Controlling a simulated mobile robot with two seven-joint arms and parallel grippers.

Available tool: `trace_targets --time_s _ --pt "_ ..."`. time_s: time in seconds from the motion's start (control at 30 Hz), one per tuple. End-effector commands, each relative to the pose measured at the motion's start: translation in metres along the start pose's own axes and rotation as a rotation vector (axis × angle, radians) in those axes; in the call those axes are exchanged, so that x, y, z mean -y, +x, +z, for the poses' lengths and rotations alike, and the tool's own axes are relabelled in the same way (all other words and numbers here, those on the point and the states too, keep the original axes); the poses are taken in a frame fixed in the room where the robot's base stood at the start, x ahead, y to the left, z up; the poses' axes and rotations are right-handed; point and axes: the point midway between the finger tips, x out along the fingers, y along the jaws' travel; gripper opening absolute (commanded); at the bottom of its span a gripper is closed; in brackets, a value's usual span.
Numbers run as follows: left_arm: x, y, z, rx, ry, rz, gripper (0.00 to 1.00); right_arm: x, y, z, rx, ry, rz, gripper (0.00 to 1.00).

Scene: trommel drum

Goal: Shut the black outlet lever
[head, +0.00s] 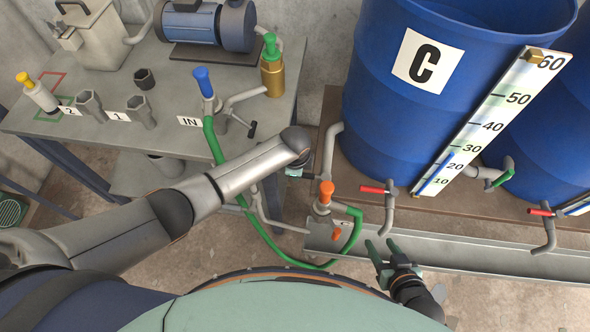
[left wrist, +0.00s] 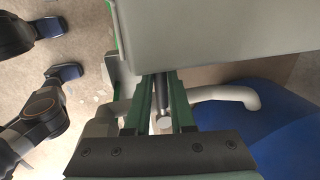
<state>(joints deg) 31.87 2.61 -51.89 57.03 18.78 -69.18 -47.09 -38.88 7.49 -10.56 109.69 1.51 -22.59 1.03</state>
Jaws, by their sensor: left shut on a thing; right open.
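A small black-handled lever (head: 252,129) sticks out from grey piping beside the IN label on the bench, and no gripper touches it. My left forearm reaches in from the left and ends near the blue drum, hiding most of its gripper in the head view. In the left wrist view my left gripper (left wrist: 162,80) has its green fingers closed around a dark grey rod (left wrist: 162,100) with a round, pale end. I cannot tell whether this rod is part of an outlet lever. My right gripper (head: 379,246) is open and empty above the metal trough.
The blue drum marked C (head: 390,100) stands right of my left arm. An orange-topped valve (head: 325,193) with a green hose and red-handled taps (head: 376,190) sit along the trough (head: 460,250). The bench (head: 100,132) at left carries a pump (head: 236,27) and a blue-topped valve (head: 203,82).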

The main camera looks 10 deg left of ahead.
Motion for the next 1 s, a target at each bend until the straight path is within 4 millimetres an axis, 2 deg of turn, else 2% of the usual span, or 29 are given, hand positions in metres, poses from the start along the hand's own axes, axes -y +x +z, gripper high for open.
trace_targets --time_s 0.1,0.13,0.37,0.73,0.87,1.0 --pt "-0.001 0.001 0.002 0.004 -0.004 0.005 0.0 0.0 0.0 0.0 0.0 0.0 0.0 0.52" --pt "-0.002 0.001 0.002 0.003 -0.004 0.006 0.25 0.0 0.0 0.0 0.0 0.0 0.0 0.52" --pt "-0.001 0.0 0.001 0.001 -0.002 0.004 0.51 0.0 0.0 0.0 0.0 -0.001 0.0 0.52" --pt "-0.001 -0.006 0.0 -0.001 -0.001 0.003 0.52 0.0 -0.002 -0.002 0.0 -0.001 0.0 0.52" --pt "0.0 -0.024 0.001 -0.001 -0.001 0.001 0.52 0.0 -0.007 -0.007 0.001 -0.001 0.0 0.52" --pt "0.0 -0.05 0.001 -0.001 0.0 0.001 0.52 0.001 -0.012 -0.013 0.001 -0.001 0.0 0.52"
